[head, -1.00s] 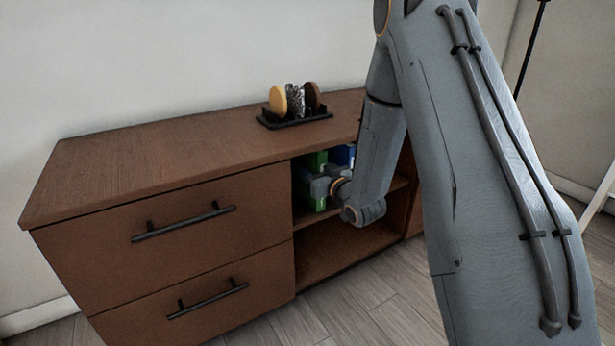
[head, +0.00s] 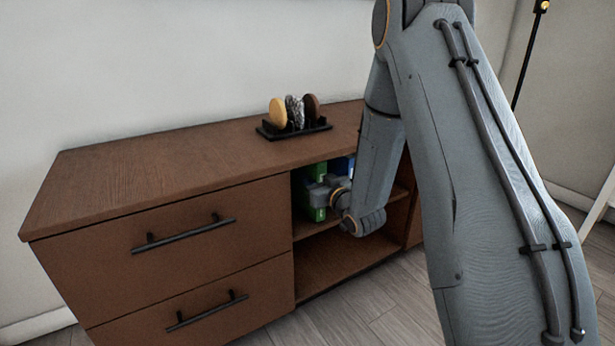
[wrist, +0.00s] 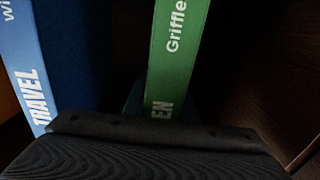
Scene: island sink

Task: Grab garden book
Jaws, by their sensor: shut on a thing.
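The garden book (head: 317,171) is green and stands upright in the upper open shelf of the brown cabinet. In the wrist view its green spine (wrist: 176,60) shows "Griffle" and the letters "EN"; the rest of its title is hidden behind my gripper. My gripper (head: 318,194) reaches into the shelf and is shut on the garden book. In the wrist view the dark body of my gripper (wrist: 160,128) covers the lower edge and the bottom of the spine.
A blue travel book (wrist: 32,85) stands left of the green one in the wrist view, with a gap between. The brown cabinet (head: 140,180) has two handled drawers at left and an empty lower shelf (head: 340,265). A black rack (head: 293,129) with round items stands on top.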

